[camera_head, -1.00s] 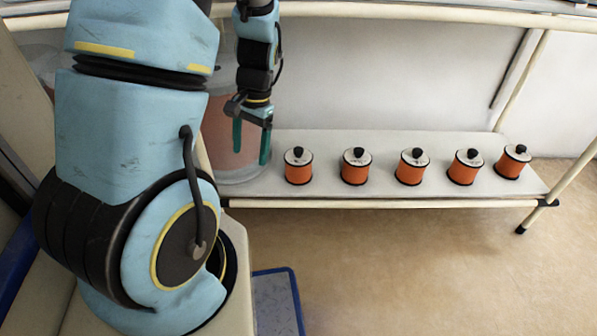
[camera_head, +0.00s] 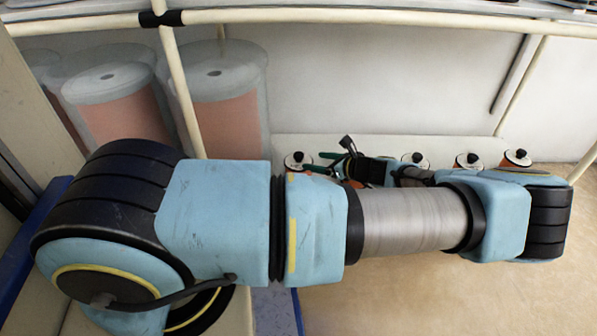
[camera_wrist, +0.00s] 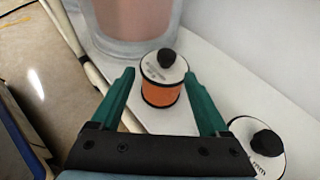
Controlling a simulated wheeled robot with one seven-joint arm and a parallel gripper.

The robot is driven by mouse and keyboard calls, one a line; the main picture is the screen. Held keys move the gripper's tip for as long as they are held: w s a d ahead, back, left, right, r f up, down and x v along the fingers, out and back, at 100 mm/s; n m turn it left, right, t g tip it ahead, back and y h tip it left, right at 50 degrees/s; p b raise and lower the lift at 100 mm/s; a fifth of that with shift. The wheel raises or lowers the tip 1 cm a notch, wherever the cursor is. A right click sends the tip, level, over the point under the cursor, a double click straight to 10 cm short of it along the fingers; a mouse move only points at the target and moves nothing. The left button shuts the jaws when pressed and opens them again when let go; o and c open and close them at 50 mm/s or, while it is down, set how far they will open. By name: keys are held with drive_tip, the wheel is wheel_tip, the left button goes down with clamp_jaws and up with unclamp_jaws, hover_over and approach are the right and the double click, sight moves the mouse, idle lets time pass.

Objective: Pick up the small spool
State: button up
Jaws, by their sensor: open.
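Several small orange spools with white tops and black knobs stand in a row on a low white shelf. The leftmost spool (camera_head: 296,161) is upright, just left of my gripper (camera_head: 318,162), whose green fingers point towards it. In the wrist view that orange spool (camera_wrist: 162,92) shows between the two fingertips of my gripper (camera_wrist: 158,77), with gaps on both sides. The gripper is open and empty. A neighbouring spool (camera_wrist: 262,150) shows at the lower right of the wrist view. In the head view my gripper and arm hide most of the second spool.
Large wrapped spools (camera_head: 225,110) stand behind the frame post at the left; one (camera_wrist: 130,18) is close beyond the leftmost small spool. The white shelf (camera_head: 345,146) has a front rail. A post (camera_head: 178,85) rises at the left. Open floor (camera_head: 430,300) lies in front.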

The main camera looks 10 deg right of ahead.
sight(302, 156)
drive_tip(key=x, duration=0.3)
drive_tip(key=b+x, duration=0.1)
drive_tip(key=x, duration=0.1)
drive_tip(key=shift+w+d+f, duration=0.15)
drive_tip(key=shift+w, duration=0.1)
drive_tip(key=b+x, duration=0.1)
drive_tip(key=x, duration=0.4)
drive_tip(key=shift+w+d+b, duration=0.15)
drive_tip(key=shift+w+b, duration=0.05)
drive_tip(key=shift+b, duration=0.2)
clamp_jaws()
idle(0.6)
